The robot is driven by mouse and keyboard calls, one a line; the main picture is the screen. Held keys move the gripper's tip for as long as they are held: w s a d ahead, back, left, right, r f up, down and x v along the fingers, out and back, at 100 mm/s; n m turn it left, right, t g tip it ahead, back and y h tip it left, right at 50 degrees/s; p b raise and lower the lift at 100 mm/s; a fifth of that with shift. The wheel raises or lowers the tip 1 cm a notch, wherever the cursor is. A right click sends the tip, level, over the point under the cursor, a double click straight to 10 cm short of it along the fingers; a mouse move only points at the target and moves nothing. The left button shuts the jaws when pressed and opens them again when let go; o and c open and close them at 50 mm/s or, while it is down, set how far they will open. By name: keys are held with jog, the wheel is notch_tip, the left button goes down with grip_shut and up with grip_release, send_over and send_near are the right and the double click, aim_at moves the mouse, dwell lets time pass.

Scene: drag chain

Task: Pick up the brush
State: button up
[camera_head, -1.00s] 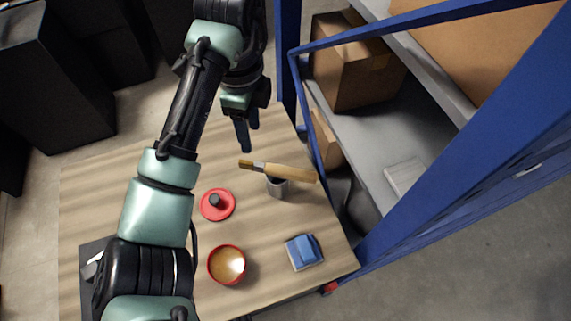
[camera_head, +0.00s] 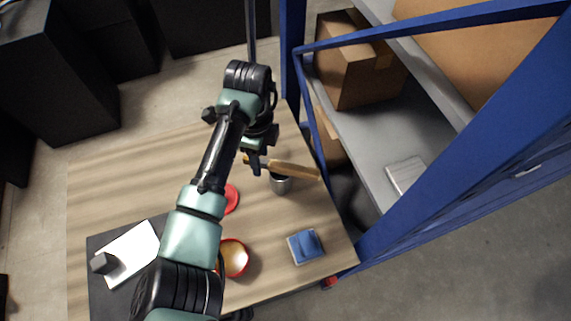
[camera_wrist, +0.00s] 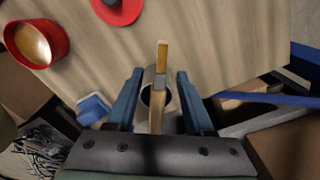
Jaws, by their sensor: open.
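The brush (camera_head: 298,170) has a tan wooden handle and lies across the top of a small grey cup (camera_head: 280,186), near the table's right side. My gripper (camera_head: 255,165) is over the brush end nearer the middle of the table and hides part of it. In the wrist view, my gripper (camera_wrist: 158,76) is open, with one blue finger on each side of the brush (camera_wrist: 161,58). Its bristle end points away from the gripper, and the grey cup is partly hidden beneath it. I cannot tell whether the fingers touch the brush.
A red lid (camera_head: 232,198), partly hidden by my arm, and a red bowl (camera_head: 235,260) stand nearer the front. A blue item (camera_head: 305,245) lies at the right. A blue-framed shelf (camera_head: 430,200) with boxes borders the table's right side. The table's back left is clear.

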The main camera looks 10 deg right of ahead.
grip_shut()
jog(key=shift+r, duration=0.15)
